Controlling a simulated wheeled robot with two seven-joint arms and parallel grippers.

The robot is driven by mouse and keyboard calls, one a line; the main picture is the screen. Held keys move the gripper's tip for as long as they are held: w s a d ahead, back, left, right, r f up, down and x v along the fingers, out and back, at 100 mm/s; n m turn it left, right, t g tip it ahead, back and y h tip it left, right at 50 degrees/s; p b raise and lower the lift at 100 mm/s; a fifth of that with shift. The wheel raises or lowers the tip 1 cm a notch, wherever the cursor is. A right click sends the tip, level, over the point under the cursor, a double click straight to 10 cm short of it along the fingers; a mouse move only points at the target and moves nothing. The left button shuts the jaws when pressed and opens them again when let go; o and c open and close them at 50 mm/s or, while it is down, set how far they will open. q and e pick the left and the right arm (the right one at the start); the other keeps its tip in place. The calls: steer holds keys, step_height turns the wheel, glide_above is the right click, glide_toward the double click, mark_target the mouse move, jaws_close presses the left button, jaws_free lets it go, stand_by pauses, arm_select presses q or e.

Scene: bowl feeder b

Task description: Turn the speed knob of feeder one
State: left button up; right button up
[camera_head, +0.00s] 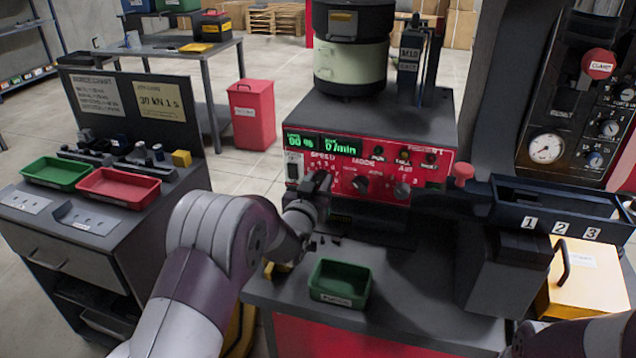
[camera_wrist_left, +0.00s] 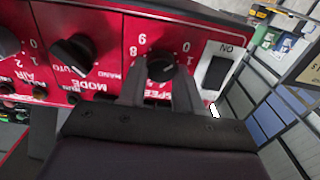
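Feeder one's red control panel (camera_head: 335,172) carries three knobs in a row: speed, mode and air. The speed knob (camera_wrist_left: 161,68) is dark, sits near the panel's left end and is mostly hidden by my gripper in the head view. My left gripper (camera_head: 320,180) is at this knob. In the left wrist view its two fingers (camera_wrist_left: 160,85) stand on either side of the knob, very close to it; whether they touch it I cannot tell. The green display (camera_head: 305,142) reads 00 % and 0/min. My right gripper is not in view.
The mode knob (camera_head: 360,184) and air knob (camera_head: 402,190) lie just right of the speed knob. A green tray (camera_head: 340,299) stands on the bench below. A dark chute (camera_head: 500,205) projects at the right. A red tray (camera_head: 118,186) is on the left cart.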

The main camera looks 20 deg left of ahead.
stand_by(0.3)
arm_select(q)
steer(key=m+b, duration=0.1)
steer(key=m, duration=0.1)
steer(key=m+b, duration=0.1)
steer(key=b, duration=0.1)
steer(key=shift+f+m, duration=0.2)
steer(key=shift+m, duration=0.2)
steer(key=m+b, duration=0.4)
steer(key=m, duration=0.1)
steer(key=shift+d, duration=0.1)
steer(key=m+b, duration=0.3)
steer(key=m, duration=0.1)
steer(key=shift+f+m, duration=0.1)
steer(key=shift+m, duration=0.3)
steer(key=shift+m+b, duration=1.55)
steer(key=shift+m, duration=0.45)
steer(key=o, duration=1)
steer(key=shift+o, duration=0.2)
